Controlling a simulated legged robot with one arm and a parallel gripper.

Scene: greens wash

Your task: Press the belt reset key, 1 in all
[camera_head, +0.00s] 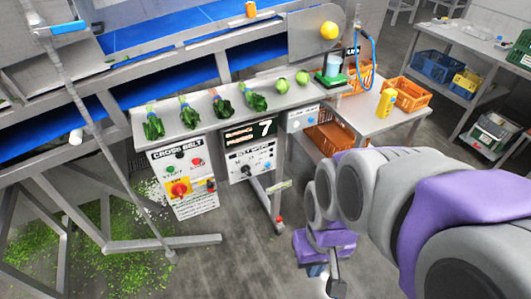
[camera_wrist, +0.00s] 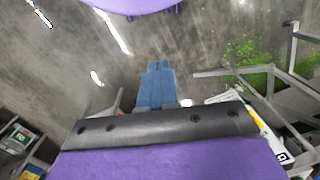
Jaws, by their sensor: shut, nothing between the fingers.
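The panel labelled as a belt (camera_head: 184,178) hangs under the counter. It has a green button (camera_head: 171,170), a red mushroom button on yellow (camera_head: 179,188) and a small dark switch at its right. The middle panel (camera_head: 250,160) has a lit display reading 7, a dark knob and a blue button. A small grey box (camera_head: 303,118) to its right has blue buttons. I cannot read which control is the belt reset key. My gripper (camera_wrist: 157,66) is shut and empty, its blue fingers over the floor. In the head view it is low, right of the panels.
Leafy bunches and green round vegetables lie on the counter (camera_head: 230,103). Orange crates (camera_head: 332,134) and a yellow bottle (camera_head: 386,101) are at the right. A slanted grey post (camera_head: 100,135) and frame legs stand at the left. Grey floor (camera_head: 235,240) is open before the panels.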

